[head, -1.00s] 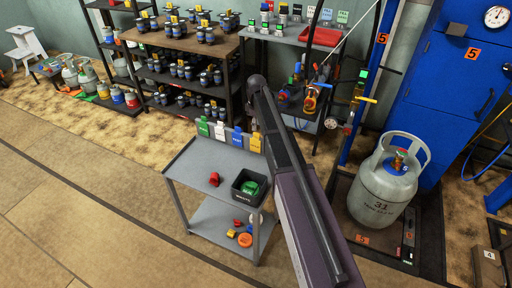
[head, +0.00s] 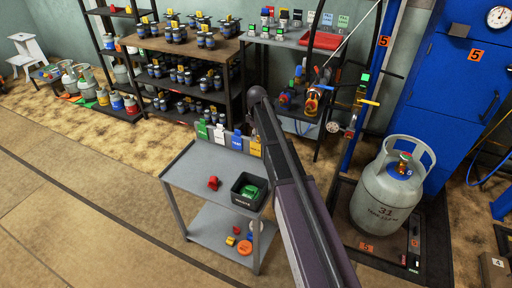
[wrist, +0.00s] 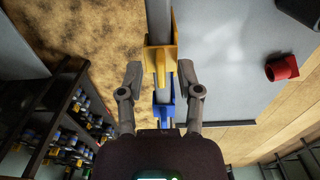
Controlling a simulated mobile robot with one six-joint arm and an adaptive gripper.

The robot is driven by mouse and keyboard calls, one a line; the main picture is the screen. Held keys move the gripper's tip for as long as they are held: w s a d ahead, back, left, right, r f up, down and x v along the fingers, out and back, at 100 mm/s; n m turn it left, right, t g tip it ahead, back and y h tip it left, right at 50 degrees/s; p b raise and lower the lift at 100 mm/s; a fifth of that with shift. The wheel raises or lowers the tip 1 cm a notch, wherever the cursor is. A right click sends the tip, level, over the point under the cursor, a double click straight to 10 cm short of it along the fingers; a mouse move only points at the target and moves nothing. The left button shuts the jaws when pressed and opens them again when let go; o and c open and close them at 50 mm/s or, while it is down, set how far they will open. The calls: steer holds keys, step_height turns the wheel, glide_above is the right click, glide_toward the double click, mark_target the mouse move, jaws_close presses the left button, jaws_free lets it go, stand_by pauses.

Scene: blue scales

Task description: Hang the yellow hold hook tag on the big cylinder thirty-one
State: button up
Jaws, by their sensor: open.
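The yellow tag (head: 255,146) is at the right end of a row of coloured tags along the back edge of the grey trolley. In the wrist view the yellow tag (wrist: 161,54) lies between and just beyond the fingertips of my gripper (wrist: 160,75). My gripper is open, one finger on each side of the tag, and I see no contact. The big grey cylinder (head: 382,205) marked 31 stands upright on a dark platform at the right, with a blue collar and a valve inside its top guard. My gripper is hidden in the head view.
The grey trolley (head: 200,172) carries a red piece (head: 213,183) and a black bin (head: 248,190) with green inside. A blue tag (wrist: 163,110) is close to the yellow one. A blue cabinet (head: 450,90) and post stand behind the cylinder. Shelves of small cylinders line the wall.

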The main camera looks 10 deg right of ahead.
jaws_close()
steer(key=shift+r, duration=0.1)
steer(key=shift+r+p, duration=1.9)
steer(key=shift+p, duration=0.1)
steer(key=shift+s, duration=0.2)
